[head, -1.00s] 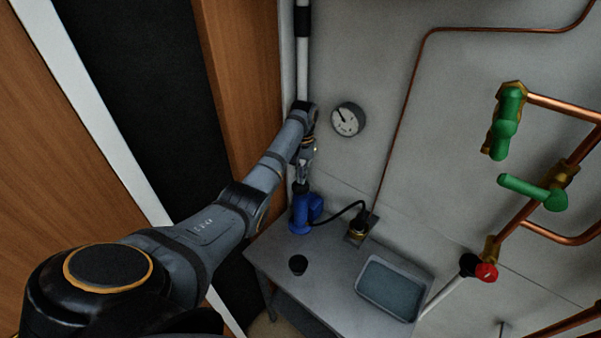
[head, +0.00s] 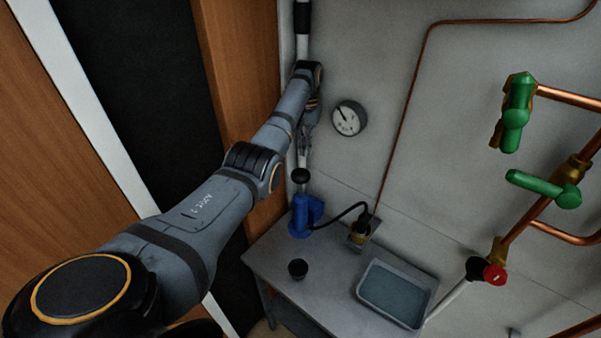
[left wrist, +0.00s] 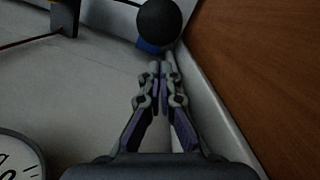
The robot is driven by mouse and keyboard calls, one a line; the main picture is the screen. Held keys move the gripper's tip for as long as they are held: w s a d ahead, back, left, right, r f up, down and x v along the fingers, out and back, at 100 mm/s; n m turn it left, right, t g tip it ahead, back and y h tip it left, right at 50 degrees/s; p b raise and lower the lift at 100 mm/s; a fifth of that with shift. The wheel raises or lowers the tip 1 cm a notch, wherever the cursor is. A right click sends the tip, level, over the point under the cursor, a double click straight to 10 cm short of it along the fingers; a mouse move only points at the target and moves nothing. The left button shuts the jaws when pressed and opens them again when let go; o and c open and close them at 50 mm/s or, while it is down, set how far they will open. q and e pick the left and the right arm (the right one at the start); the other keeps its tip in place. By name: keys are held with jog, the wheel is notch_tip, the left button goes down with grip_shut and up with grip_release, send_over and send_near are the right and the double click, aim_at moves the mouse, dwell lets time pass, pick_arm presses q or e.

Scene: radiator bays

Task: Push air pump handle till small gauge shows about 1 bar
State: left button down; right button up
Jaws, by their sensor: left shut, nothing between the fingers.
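The blue air pump (head: 303,215) stands on the grey table by the wall. Its round black handle knob (head: 300,176) sits above the body on a short rod. My left gripper (head: 304,160) is shut and empty, pointing down just above the knob, with a small gap that is hard to judge. In the left wrist view the knob (left wrist: 159,20) lies beyond the fingertips (left wrist: 161,66). The round gauge (head: 349,118) hangs on the wall to the right of the gripper; its needle points to the upper left, and its numbers are too small to read.
A small black cup (head: 298,269) and a grey tray (head: 396,294) are on the table (head: 335,262). Copper pipes with green valve handles (head: 516,115) are at right. A wooden panel (head: 243,90) stands close behind my arm.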

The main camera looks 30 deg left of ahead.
pick_arm(q)
jog(key=r, duration=0.4)
jog(key=shift+w, duration=0.25)
jog(key=shift+f, duration=0.15)
dwell(2.1)
